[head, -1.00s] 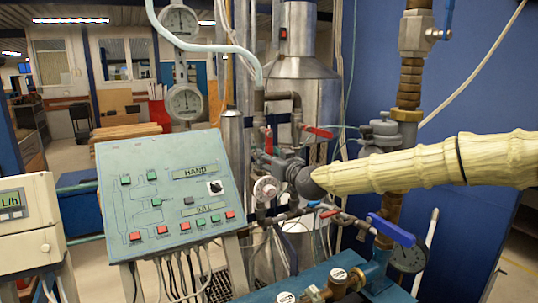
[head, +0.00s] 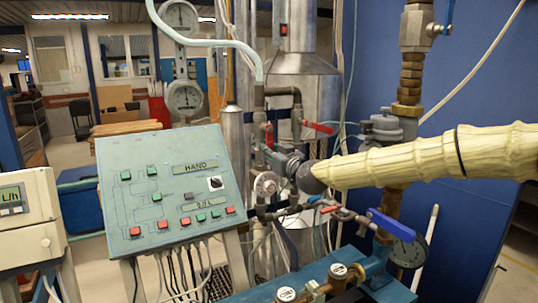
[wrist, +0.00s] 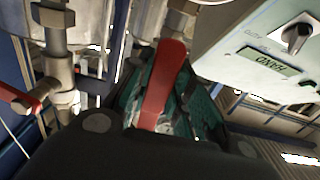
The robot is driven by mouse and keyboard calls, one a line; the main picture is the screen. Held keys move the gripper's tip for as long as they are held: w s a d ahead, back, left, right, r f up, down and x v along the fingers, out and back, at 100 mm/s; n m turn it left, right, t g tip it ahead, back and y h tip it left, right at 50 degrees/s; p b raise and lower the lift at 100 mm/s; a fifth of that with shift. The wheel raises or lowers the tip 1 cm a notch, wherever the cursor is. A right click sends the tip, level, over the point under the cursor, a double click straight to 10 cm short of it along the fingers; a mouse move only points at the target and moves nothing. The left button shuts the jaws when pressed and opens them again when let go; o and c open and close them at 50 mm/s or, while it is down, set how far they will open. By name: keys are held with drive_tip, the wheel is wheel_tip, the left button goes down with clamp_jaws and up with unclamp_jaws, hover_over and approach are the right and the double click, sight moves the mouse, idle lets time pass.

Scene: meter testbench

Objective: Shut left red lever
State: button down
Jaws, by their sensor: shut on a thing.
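The left red lever (head: 269,135) stands nearly upright by the pipes right of the control panel in the head view. In the wrist view the same red lever (wrist: 163,84) runs up the middle of the picture, between the sides of my gripper (wrist: 160,105). My gripper is shut on this lever, though its dark body hides the lever's near end and the exact contact. In the head view my gripper (head: 277,160) is small and partly lost among the pipes, at the end of my pale-sleeved arm.
A second red lever (head: 318,127) points right, close above my wrist; it also shows at the left of the wrist view (wrist: 16,99). The sloped control panel (head: 165,195) is close on the left. A blue lever (head: 391,227) and pipes lie below my arm.

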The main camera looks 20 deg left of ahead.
drive_tip(key=w+d+r+n+b, duration=0.4)
drive_tip(key=r+n+b, duration=0.1)
drive_tip(key=n+b, duration=0.6)
drive_tip(key=shift+w+d+n+b, duration=0.3)
drive_tip(key=shift+w+d+n, duration=0.1)
drive_tip(key=shift+n, duration=1)
drive_tip(key=shift+r, duration=0.1)
drive_tip(key=c, duration=1.3)
unclamp_jaws()
drive_tip(key=shift+o, duration=0.2)
drive_tip(key=v, duration=0.7)
drive_tip(key=shift+s+d, duration=0.25)
drive_tip(key=shift+d, duration=0.05)
